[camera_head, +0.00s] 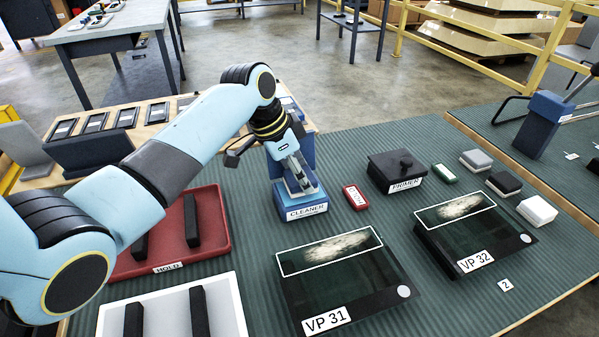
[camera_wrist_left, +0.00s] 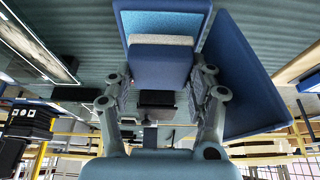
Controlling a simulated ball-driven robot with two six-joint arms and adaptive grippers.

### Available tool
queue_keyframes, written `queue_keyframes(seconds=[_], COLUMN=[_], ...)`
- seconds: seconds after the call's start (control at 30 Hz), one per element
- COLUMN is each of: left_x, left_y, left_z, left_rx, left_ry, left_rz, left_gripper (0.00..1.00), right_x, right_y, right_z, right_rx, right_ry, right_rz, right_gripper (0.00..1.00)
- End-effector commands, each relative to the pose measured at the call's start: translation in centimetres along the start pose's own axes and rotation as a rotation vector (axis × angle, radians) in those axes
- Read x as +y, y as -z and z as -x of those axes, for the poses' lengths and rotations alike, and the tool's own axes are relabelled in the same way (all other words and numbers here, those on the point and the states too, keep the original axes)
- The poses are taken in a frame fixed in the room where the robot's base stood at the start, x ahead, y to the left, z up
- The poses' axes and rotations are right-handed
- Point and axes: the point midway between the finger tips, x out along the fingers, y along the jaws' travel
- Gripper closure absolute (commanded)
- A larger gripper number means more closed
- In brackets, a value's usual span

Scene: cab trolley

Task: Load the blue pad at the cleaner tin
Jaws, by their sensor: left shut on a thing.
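The blue cleaner tin (camera_head: 300,210), labelled CLEANER, stands on the ribbed green mat with its blue lid (camera_head: 302,145) raised behind it. My left gripper (camera_head: 297,178) points down over the tin's open top. In the left wrist view it is shut on the blue pad (camera_wrist_left: 160,68), which has a pale grey layer (camera_wrist_left: 160,40) on its far side. That layer faces the bright blue inside of the tin (camera_wrist_left: 160,20). I cannot tell whether pad and tin touch. The right gripper is not in view.
Right of the tin are a red HOLD tag (camera_head: 355,197), a black PRIMER tin (camera_head: 397,170) and several small pads. Panels VP 31 (camera_head: 345,285) and VP 32 (camera_head: 475,235) lie in front. A red HOLD tray (camera_head: 215,215) and white tray (camera_head: 230,300) are left, under my arm.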

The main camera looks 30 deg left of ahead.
Motion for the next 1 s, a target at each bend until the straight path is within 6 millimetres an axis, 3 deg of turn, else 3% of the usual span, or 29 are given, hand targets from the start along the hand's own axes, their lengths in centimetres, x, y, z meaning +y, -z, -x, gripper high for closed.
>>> queue_keyframes(seconds=[1.0], left_x=[0.01], left_y=[-0.34], left_z=[-0.83], left_rx=[0.0], left_ry=[0.0], left_rz=[0.0], left_gripper=[0.7], right_x=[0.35], right_y=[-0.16], right_z=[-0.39], right_rx=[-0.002], right_ry=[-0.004], right_rz=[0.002], right_gripper=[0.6])
